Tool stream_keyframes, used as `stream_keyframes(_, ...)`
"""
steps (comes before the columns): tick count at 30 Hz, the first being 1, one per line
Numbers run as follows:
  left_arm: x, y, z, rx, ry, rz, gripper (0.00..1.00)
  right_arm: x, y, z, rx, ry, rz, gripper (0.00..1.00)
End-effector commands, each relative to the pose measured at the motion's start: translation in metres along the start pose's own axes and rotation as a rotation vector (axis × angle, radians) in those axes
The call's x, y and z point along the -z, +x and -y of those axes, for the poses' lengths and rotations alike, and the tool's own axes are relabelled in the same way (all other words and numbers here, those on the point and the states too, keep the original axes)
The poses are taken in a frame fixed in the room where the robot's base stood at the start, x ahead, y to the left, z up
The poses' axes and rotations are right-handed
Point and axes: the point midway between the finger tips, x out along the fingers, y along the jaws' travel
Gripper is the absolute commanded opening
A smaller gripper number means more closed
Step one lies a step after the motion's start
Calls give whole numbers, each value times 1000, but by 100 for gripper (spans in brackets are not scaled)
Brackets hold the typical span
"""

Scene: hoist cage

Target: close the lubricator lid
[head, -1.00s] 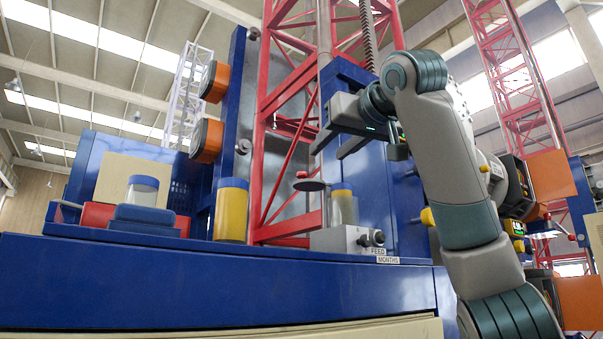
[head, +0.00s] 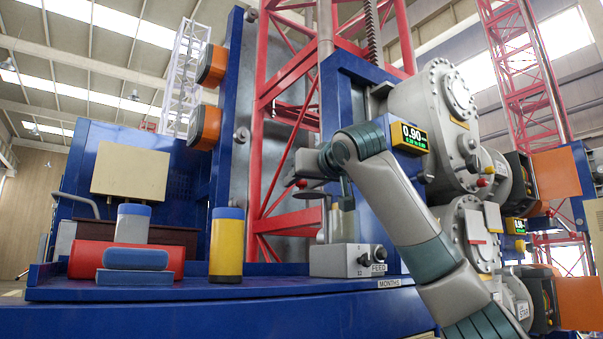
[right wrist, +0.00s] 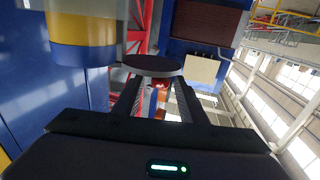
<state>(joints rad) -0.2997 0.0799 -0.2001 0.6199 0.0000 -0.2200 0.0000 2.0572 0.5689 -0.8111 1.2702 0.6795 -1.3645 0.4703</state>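The lubricator is a grey box (head: 348,260) with a FEED label and a small cup (head: 345,226) on top, partly behind my arm. In the right wrist view the disc (right wrist: 152,66) is seen edge-on, with the red knob (right wrist: 161,86) near the fingertips. My right gripper (right wrist: 157,92) is open, its fingers on either side of the knob; contact is unclear. My left gripper is not in view.
A yellow cylinder with a blue cap (head: 227,247) stands left on the blue deck. A grey motor housing (head: 430,110) is at right.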

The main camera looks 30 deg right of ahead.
Motion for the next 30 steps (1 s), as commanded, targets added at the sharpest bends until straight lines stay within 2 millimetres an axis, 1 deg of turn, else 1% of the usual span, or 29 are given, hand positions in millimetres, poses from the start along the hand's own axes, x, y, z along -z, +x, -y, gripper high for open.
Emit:
stream_keyframes(1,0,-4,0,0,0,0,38,2,4,-1,-1,1,1,38)
stream_keyframes(4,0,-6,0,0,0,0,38,1,8,0,-1,1,0,38)
stream_keyframes(14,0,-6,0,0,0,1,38,0,9,0,0,1,-1,38)
stream_keyframes(15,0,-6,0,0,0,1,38,0,9,0,0,0,-1,28)
stream_keyframes(17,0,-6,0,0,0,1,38,0,9,0,0,0,-1,14)
stream_keyframes(18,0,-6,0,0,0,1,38,0,9,0,0,0,-1,5)
stream_keyframes(19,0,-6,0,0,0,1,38,0,9,0,0,0,-1,0)
stream_keyframes(26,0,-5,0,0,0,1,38,0,8,-2,-1,0,0,0)
stream_keyframes(30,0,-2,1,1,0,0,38,-1,4,-6,-1,0,0,0)
